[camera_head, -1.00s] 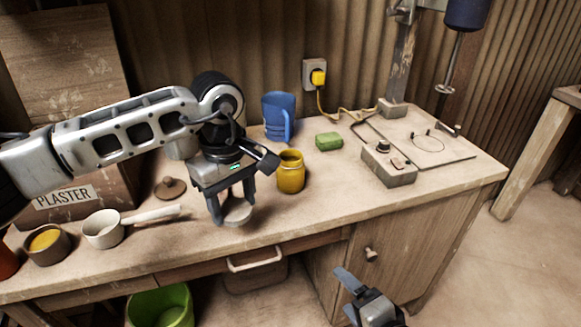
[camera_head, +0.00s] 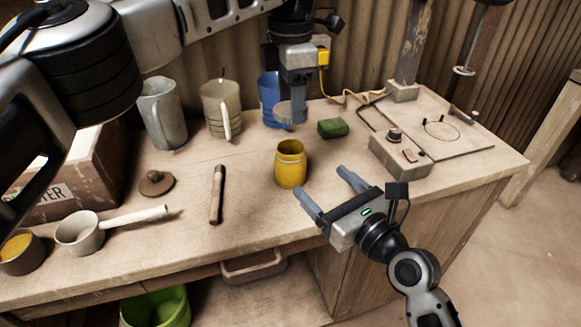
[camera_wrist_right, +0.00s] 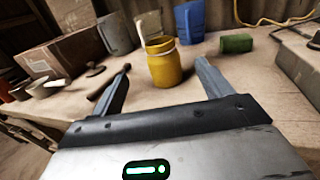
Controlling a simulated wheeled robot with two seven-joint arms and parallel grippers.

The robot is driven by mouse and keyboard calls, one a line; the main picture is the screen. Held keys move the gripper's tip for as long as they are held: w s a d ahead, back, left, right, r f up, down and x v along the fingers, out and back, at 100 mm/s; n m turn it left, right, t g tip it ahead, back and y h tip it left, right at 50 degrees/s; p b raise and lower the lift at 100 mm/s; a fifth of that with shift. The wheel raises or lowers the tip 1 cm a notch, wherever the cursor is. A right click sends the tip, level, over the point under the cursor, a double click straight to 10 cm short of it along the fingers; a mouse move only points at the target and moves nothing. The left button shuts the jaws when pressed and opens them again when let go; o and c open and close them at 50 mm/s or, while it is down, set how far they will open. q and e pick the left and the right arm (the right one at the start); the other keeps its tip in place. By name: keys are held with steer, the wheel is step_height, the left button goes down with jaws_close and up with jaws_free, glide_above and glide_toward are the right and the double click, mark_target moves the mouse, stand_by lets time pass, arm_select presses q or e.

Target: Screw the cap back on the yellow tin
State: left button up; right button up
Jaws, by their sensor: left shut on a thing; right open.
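The open yellow tin (camera_head: 291,166) stands upright on the bench; in the right wrist view (camera_wrist_right: 164,66) it shows between my right fingers. My left gripper (camera_head: 298,100) is above and behind the tin, pointing down, shut on a pale round cap (camera_head: 284,112). The cap is held clear of the tin, in front of the blue jug. My right gripper (camera_head: 322,181) is open at the bench's front edge, fingers pointing toward the tin; it also shows in the right wrist view (camera_wrist_right: 162,70). The tin looks just beyond its fingertips, and I cannot tell any contact.
The blue jug (camera_head: 268,101), a cream jug (camera_head: 218,110) and a grey jug (camera_head: 160,115) stand behind. A green block (camera_head: 333,128) and a control box (camera_head: 400,155) are right of the tin. A wooden rod (camera_head: 217,194), brown knobbed lid (camera_head: 156,184) and saucepan (camera_head: 80,236) are left.

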mark_target(298, 160)
steer(key=x, duration=1.2)
arm_select(q)
steer(key=shift+f, duration=0.1)
arm_select(e)
steer(key=c, duration=1.5)
arm_select(q)
steer(key=shift+f, duration=2.45)
arm_select(e)
steer(key=shift+o, duration=0.2)
